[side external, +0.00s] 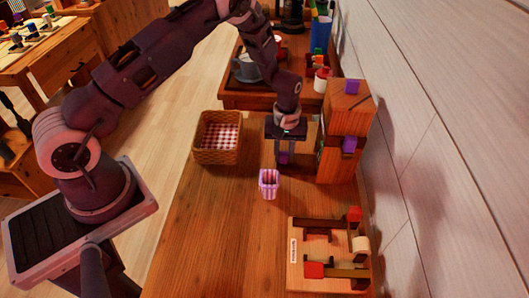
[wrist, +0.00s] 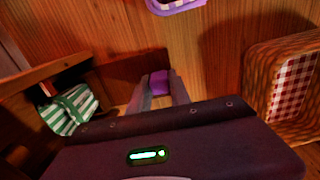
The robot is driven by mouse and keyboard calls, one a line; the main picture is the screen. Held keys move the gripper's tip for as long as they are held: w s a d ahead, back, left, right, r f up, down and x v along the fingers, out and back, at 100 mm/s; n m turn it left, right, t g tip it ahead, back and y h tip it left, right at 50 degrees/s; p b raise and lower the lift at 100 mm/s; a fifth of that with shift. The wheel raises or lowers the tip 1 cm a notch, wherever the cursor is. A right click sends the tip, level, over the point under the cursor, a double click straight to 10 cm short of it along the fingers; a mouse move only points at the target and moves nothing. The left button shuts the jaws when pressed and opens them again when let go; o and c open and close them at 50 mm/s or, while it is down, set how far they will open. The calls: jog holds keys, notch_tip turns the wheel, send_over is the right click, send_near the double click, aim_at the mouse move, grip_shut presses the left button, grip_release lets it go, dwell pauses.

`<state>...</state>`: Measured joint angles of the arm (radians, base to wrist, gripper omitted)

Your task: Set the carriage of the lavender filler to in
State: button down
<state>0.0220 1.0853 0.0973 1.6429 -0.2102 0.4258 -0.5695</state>
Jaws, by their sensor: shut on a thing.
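The lavender filler appears to be the wooden tower (side external: 335,165) with purple blocks, standing by the wall. My gripper (side external: 284,160) points down just left of it, fingers close together on a small purple block. In the wrist view the purple block (wrist: 159,82) sits between my fingertips, in front of a wooden part of the tower (wrist: 110,75). I take this block to be the carriage's knob; how far the carriage stands in or out is hard to tell. A green-and-white striped item (wrist: 70,109) shows inside wooden walls at the left of the wrist view.
A wooden device with red knobs (side external: 329,254) sits at the front right. The table's left front is clear; the wall borders the right.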

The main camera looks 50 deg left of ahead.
jog(key=shift+w+d, duration=0.7)
jog(key=shift+w, duration=0.05)
jog(key=c, duration=1.2)
grip_release()
notch_tip(320, 180, up, 7)
jog(key=shift+r, duration=0.15)
